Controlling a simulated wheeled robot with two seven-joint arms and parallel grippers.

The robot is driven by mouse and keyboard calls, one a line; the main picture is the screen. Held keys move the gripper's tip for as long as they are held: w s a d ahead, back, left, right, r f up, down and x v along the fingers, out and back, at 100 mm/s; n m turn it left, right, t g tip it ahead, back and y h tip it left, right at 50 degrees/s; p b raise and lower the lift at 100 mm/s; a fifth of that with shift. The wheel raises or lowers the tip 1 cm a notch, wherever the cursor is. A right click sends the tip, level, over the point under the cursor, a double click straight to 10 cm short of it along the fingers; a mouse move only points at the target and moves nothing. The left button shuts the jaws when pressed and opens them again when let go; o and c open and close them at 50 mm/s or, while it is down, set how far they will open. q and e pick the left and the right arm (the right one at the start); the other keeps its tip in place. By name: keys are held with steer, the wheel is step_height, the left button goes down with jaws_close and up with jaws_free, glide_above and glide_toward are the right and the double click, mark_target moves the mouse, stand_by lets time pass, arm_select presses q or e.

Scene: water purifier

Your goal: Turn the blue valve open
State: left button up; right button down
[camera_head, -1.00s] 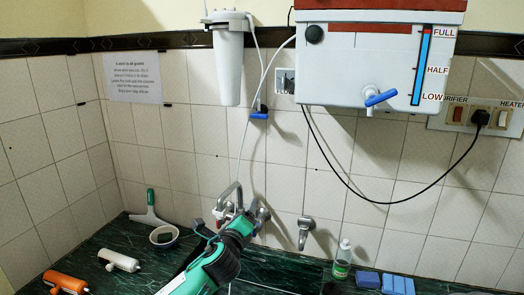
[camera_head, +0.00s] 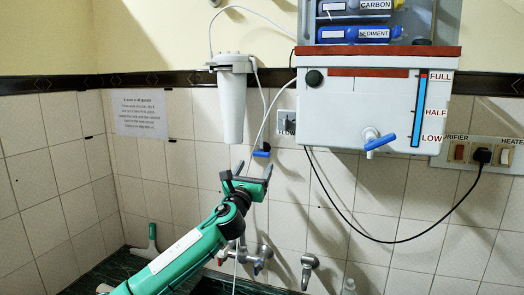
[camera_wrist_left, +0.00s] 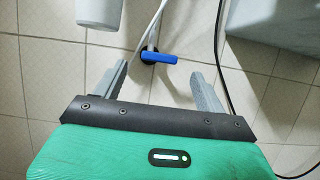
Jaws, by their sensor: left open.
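The blue valve (camera_head: 261,154) is a small blue lever on the tiled wall, beside the thin white tubing below the white filter housing. It also shows in the left wrist view (camera_wrist_left: 155,58), lying roughly level, ahead of and between the fingers. My left gripper (camera_head: 254,168) is open and empty, just below the valve in the head view. In the left wrist view its two grey fingers (camera_wrist_left: 160,72) point at the wall on either side of the valve. No contact is visible. My right gripper is out of view.
The white filter housing (camera_head: 232,100) hangs above left of the valve. The white tank (camera_head: 345,85) with a blue-handled tap (camera_head: 377,142) is to the right. A black cable (camera_head: 400,239) loops along the wall. Metal taps (camera_head: 262,254) are below.

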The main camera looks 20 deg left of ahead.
mark_target(261, 155)
arm_select(q)
steer(key=p+x, duration=0.1)
steer(key=x, duration=0.5)
steer(key=shift+w+r, duration=0.15)
steer(key=shift+w, duration=0.05)
steer(key=shift+w+r+p, duration=0.15)
steer(key=shift+w+p, duration=0.2)
steer(key=shift+w, duration=0.3)
steer(key=c, duration=1)
